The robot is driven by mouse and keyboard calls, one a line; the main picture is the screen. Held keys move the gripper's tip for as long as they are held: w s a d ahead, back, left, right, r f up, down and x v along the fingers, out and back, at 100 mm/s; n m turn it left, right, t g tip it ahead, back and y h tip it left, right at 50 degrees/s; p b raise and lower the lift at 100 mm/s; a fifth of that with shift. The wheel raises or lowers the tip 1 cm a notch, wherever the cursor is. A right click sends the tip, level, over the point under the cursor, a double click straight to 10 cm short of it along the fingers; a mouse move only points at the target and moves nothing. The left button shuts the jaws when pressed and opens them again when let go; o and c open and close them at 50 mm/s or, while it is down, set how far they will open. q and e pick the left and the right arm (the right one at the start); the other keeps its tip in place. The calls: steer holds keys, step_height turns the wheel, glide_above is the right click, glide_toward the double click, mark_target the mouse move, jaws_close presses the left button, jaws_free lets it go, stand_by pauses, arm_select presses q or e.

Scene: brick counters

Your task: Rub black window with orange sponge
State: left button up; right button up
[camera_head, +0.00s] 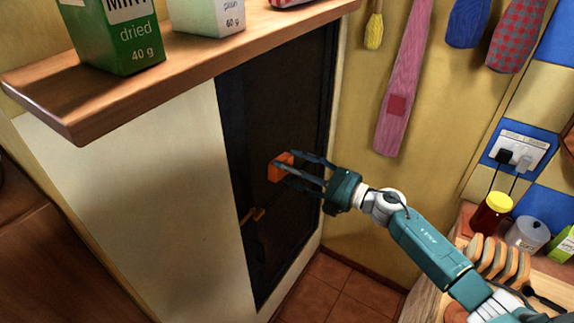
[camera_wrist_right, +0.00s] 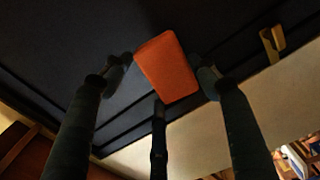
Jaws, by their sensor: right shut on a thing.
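The black window (camera_head: 285,115) is a tall dark panel in the white wall, below the wooden shelf. My right gripper (camera_head: 287,170) reaches in from the right and is shut on the orange sponge (camera_head: 274,171). The sponge is in front of the window at mid-height; I cannot tell if it touches the surface. In the right wrist view, the sponge (camera_wrist_right: 166,68) sits between the fingers of the right gripper (camera_wrist_right: 165,75), with the dark window (camera_wrist_right: 60,45) behind it. My left gripper is not in view.
A wooden shelf (camera_head: 190,65) with a green box (camera_head: 116,35) and a white box (camera_head: 208,15) juts out above. A brass handle (camera_head: 253,216) sits low on the window. A counter at the lower right holds a toast rack (camera_head: 500,260) and jars (camera_head: 492,213).

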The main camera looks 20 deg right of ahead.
steer(key=shift+s, duration=0.1)
steer(key=shift+v, duration=1.45)
